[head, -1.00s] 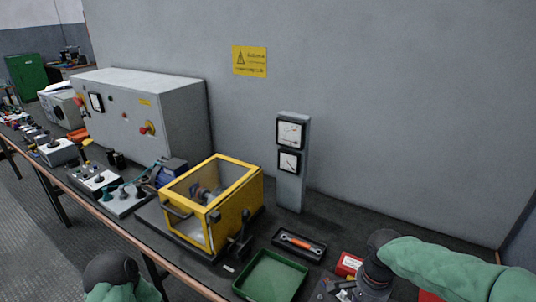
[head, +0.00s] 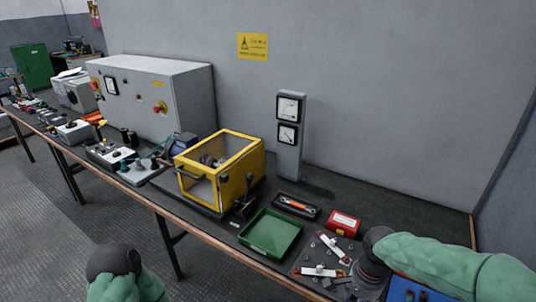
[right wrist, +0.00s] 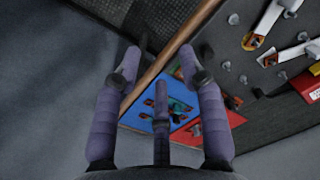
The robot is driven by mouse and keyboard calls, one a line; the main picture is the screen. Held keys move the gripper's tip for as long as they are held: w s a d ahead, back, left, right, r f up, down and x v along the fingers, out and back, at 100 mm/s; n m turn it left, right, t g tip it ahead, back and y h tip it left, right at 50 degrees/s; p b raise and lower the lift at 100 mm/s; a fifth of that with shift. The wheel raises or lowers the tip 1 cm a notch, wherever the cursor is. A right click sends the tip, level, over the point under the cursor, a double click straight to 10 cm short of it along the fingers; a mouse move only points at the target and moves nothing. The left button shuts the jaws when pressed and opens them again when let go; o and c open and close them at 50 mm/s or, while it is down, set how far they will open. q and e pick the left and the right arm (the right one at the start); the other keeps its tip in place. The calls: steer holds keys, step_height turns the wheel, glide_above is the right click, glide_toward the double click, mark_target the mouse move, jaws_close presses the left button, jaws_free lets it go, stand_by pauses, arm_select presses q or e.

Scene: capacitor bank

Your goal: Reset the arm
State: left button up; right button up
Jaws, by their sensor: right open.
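My right arm comes in from the right in the head view, in a green sleeve, with its dark wrist (head: 372,262) over the right end of the bench. In the right wrist view my right gripper (right wrist: 162,68) has its fingers spread apart, open and empty, over the bench's wooden edge (right wrist: 172,52). Nothing lies between the fingertips. In the head view only my left arm's green sleeve and dark rounded joint (head: 112,262) show at the bottom left; the left gripper is out of view.
On the bench are a yellow-framed box (head: 222,170), a green tray (head: 271,232), a black tray with an orange tool (head: 296,205), a red box (head: 343,223), a dark plate with metal links (head: 318,250), a blue container (head: 412,288) and a twin-meter post (head: 289,135). Floor is clear at left.

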steer(key=s+a+f+n+y+p, duration=0.1)
steer(key=a+f+n+y, duration=0.15)
steer(key=a+f, duration=0.4)
steer(key=s+a+f+n+y+p, duration=0.1)
steer(key=a+f+n, duration=0.2)
steer(key=f, duration=0.7)
steer(key=s+a+f+n+p, duration=0.1)
steer(key=s+a+f+n, duration=0.2)
steer(key=s+f, duration=0.7)
steer(key=shift+a+f+p, duration=0.3)
steer(key=shift+a+f, duration=0.1)
steer(key=shift+a, duration=0.05)
